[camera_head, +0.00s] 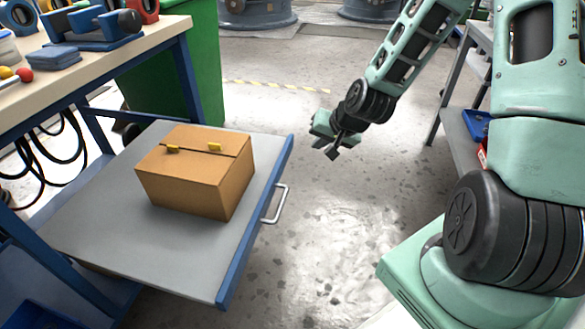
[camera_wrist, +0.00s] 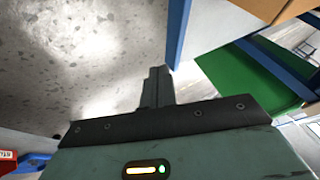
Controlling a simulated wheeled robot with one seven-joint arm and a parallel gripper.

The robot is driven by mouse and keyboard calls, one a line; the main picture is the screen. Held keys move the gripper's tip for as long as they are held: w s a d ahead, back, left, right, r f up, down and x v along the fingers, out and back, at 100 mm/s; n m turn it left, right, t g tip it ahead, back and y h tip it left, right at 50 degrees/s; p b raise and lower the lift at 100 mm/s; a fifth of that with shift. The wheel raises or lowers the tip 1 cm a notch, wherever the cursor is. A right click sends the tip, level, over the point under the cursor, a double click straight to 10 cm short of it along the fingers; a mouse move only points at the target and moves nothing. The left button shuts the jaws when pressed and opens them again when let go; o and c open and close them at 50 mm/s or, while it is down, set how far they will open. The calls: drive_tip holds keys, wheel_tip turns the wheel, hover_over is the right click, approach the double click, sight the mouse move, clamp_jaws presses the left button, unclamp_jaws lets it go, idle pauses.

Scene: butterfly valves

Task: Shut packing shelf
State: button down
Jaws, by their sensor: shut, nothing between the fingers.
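The packing shelf (camera_head: 100,220) is a grey board with a blue front edge, pulled out from under the workbench at the left. A silver bar handle (camera_head: 277,205) sits on its blue front edge. A closed cardboard box (camera_head: 190,185) with yellow tabs rests on the shelf. My gripper (camera_head: 333,153) is shut and empty, in the air to the right of the shelf's far front corner, apart from the handle. In the wrist view, my gripper's fingers (camera_wrist: 158,72) are together near the shelf's blue edge (camera_wrist: 178,30). The handle is not clear there.
The workbench top (camera_head: 110,50) at the upper left carries several tools. A green bin (camera_head: 200,60) stands behind the shelf, and it also shows in the wrist view (camera_wrist: 245,85). A grey rack (camera_head: 455,130) stands at the right. The floor (camera_head: 330,240) between is clear.

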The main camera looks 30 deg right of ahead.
drive_tip(key=f, duration=0.1)
drive_tip(key=b, duration=0.6)
approach(286, 158)
drive_tip(key=shift+x, duration=2.3)
drive_tip(key=shift+a, duration=0.1)
